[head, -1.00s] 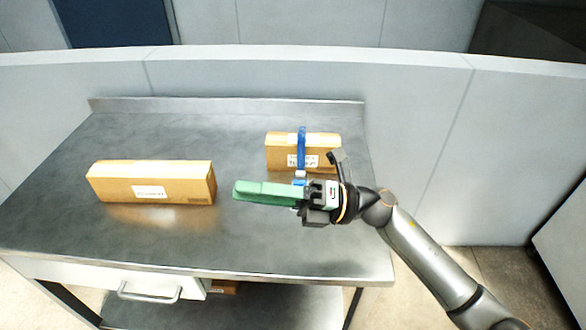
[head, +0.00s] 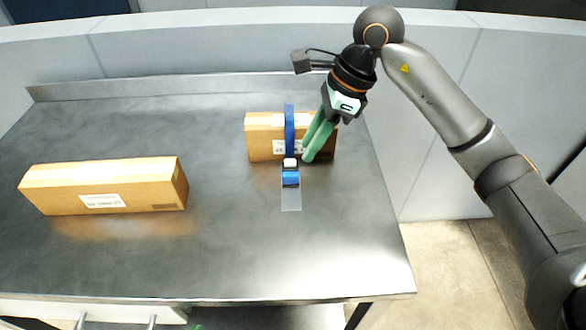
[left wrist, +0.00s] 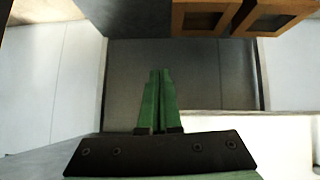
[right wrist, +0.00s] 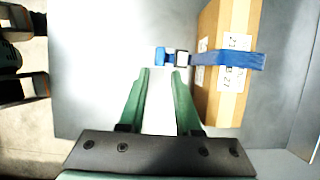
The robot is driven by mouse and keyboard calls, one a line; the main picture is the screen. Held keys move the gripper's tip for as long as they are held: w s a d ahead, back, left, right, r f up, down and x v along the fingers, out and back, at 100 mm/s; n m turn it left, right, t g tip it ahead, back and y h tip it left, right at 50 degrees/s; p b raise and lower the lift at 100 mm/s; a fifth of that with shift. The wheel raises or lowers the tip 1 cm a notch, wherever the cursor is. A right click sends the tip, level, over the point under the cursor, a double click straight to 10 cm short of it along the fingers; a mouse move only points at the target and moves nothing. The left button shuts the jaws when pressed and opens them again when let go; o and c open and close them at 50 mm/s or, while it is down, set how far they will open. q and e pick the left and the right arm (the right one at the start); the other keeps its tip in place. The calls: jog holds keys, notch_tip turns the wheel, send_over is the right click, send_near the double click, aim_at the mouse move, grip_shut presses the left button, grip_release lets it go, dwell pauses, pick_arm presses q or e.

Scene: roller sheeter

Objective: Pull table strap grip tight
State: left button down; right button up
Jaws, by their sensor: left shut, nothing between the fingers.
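A small cardboard box (head: 262,140) stands on the metal table (head: 240,250) with a blue strap (head: 289,130) around it. In front of the box lie a pale buckle (head: 290,162) and a blue strap grip (head: 291,180), with a clear strip leading toward the front. My right gripper (head: 309,155) points down beside the strap, its green fingers over the box's right front. In the right wrist view its open, empty fingers (right wrist: 161,72) have their tips near the buckle (right wrist: 181,57). My left gripper (left wrist: 158,75) is shut and empty in the left wrist view.
A long cardboard box (head: 105,188) stands on the table's left side. A raised ledge (head: 150,85) runs along the back, with a pale partition (head: 200,50) behind. The middle and front of the table are clear.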

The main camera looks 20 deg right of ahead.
aim_at(292, 173)
jog(key=x, duration=0.8)
jog(key=shift+b, duration=0.3)
grip_shut()
dwell(1.0)
